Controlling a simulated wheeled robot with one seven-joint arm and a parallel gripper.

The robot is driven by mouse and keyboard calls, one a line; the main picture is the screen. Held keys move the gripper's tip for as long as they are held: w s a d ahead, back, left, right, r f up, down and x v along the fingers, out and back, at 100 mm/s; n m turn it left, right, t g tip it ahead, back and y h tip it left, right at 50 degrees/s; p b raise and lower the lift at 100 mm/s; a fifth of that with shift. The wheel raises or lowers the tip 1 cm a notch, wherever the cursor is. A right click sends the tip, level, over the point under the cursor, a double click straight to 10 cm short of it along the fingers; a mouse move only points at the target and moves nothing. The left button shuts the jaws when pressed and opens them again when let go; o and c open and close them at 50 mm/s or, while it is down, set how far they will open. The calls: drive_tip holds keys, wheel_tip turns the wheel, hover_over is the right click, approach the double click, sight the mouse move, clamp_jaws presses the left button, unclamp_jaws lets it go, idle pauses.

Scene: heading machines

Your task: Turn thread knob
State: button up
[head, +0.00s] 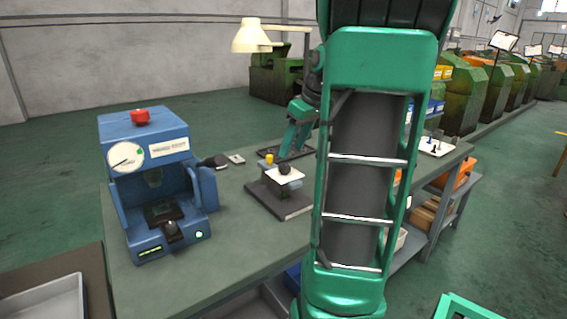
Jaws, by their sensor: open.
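A small fixture stands on the bench, with a dark base (276,204), a light plate (291,177), a small dark round knob (284,169) on top and a yellow part (269,158) behind it. I cannot tell for certain whether this knob is the thread knob. A blue machine (122,133) stands to the left, with a red button (140,117), a round dial and a dark knob (172,229) low at its front. My teal arm rises large through the middle and hides part of the bench. I cannot make out my gripper's fingers.
The grey-green bench (228,239) has clear room between the blue machine and the fixture. A pale tray (45,303) lies at lower left. Orange bins (455,178) sit under the bench.

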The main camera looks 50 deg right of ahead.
sight(285, 165)
drive_tip(key=x, duration=0.6)
drive_tip(key=shift+w+f, duration=0.15)
drive_tip(key=shift+f, duration=0.2)
drive_tip(key=shift+c, duration=0.7)
drive_tip(key=c, duration=0.9)
